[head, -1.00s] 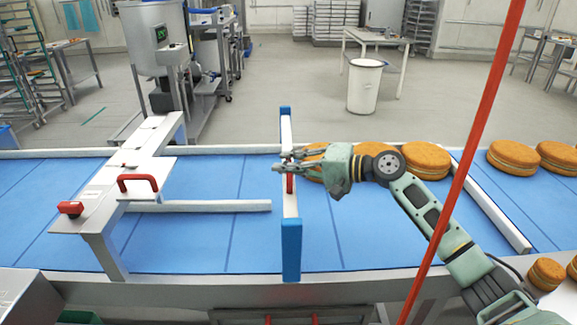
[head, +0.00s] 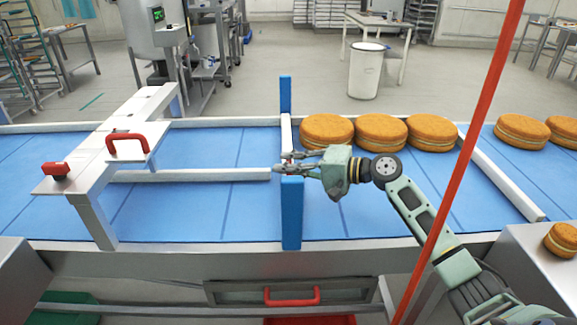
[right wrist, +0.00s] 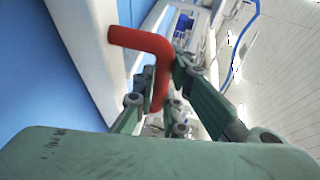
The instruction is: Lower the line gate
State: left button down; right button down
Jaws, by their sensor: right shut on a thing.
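The line gate (head: 286,133) is a white bar between two blue posts across the blue conveyor. In the right wrist view the bent red handle (right wrist: 150,45) passes between the fingers, beside the white bar. In the head view the fingers hide most of the handle. My left gripper is not in view.
Several round filled cakes (head: 327,131) stand on the belt just right of the gate. A metal bridge (head: 125,125) with a red handle and red button spans the belt at left. A red slanting pole (head: 470,140) crosses in front of my right arm.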

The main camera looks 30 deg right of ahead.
jog(key=c, duration=1.8)
grip_release()
jog(key=shift+s+f, duration=0.15)
jog(key=shift+f, duration=0.35)
jog(key=shift+r, duration=0.1)
jog(key=shift+r, duration=0.1)
jog(key=v, duration=1.2)
